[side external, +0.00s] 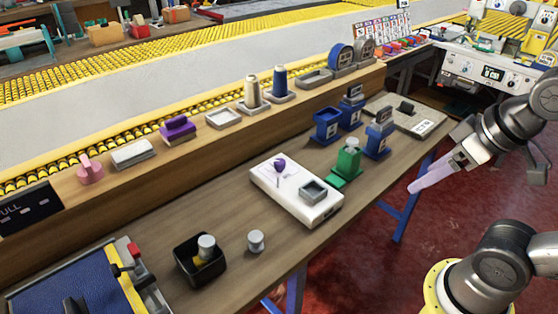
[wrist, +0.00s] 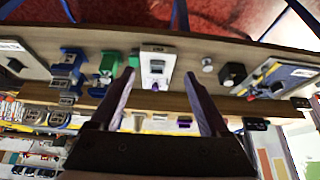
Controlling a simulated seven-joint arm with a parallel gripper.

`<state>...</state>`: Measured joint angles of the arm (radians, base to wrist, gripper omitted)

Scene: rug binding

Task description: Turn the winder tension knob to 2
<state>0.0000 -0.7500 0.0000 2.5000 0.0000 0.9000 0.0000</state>
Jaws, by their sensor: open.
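A white unit (side external: 268,187) with a purple knob (side external: 279,165) and a grey square recess lies on the wooden bench; it looks like the winder, but no dial numbers are readable. In the wrist view the white unit (wrist: 171,57) shows upside down between my fingers, with the purple knob (wrist: 155,87) at its lower edge. My gripper (side external: 413,188) is off the bench's right edge in the side view, well apart from the knob. In the wrist view my gripper (wrist: 160,73) has its two lilac fingers spread with nothing held between them.
A green device (side external: 348,160) and blue devices (side external: 327,124) stand right of the white unit. A black box (side external: 200,268) and a grey cylinder (side external: 256,241) stand to its front left. Spools (side external: 280,82) and trays line the rear ledge. Bare bench surrounds the white unit's left side.

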